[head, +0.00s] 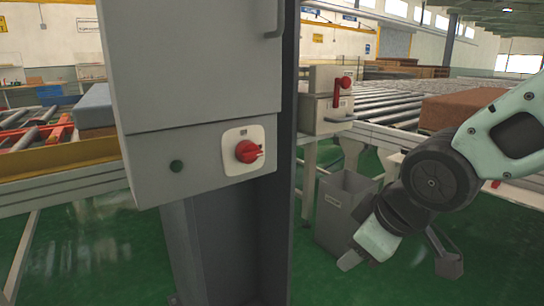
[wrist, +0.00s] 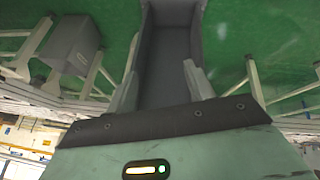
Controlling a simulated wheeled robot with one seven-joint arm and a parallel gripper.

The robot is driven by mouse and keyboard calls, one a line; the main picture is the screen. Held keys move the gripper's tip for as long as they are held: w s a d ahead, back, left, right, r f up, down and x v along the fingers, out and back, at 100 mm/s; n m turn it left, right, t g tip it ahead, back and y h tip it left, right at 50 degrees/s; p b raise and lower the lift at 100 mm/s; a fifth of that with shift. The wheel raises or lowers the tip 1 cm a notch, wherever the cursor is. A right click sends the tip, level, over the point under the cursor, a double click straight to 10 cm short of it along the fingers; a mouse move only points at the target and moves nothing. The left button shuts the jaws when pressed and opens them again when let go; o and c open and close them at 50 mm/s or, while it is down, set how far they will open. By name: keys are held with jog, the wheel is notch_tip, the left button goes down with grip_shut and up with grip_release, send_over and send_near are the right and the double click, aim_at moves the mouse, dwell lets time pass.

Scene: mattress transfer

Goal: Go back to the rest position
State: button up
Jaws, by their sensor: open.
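My gripper (head: 398,264) hangs at the lower right of the head view, below my pale green and black arm. Its two fingers are spread apart. In the wrist view the fingers of my gripper (wrist: 162,82) stand apart with nothing held between them. A grey open-topped bin (head: 345,212) stands on the floor just left of and behind the gripper in the head view. A dark grey channel-like shape (wrist: 168,60) lies beyond the fingers in the wrist view; I cannot tell which thing it is.
A grey control cabinet (head: 205,70) with a red rotary switch (head: 248,151) fills the centre-left, on a dark post (head: 290,200). Roller conveyors (head: 385,108) run behind, with a brown mattress (head: 450,110) at right and a blue-grey one (head: 96,106) at left. Green floor (head: 480,250) is open at lower right.

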jog(key=s+f+m+g+h, duration=0.1)
jog(key=s+f+g, duration=0.15)
jog(key=s, duration=0.55)
jog(key=s+f+m+g+h, duration=0.1)
jog(key=s+f+g, duration=0.15)
jog(key=s, duration=0.55)
notch_tip(320, 180, up, 24)
jog(key=p, duration=2.3)
jog(key=shift+s+f+g, duration=0.15)
jog(key=shift+s+g, duration=0.1)
jog(key=shift+g, duration=0.05)
jog(key=shift+a, duration=0.1)
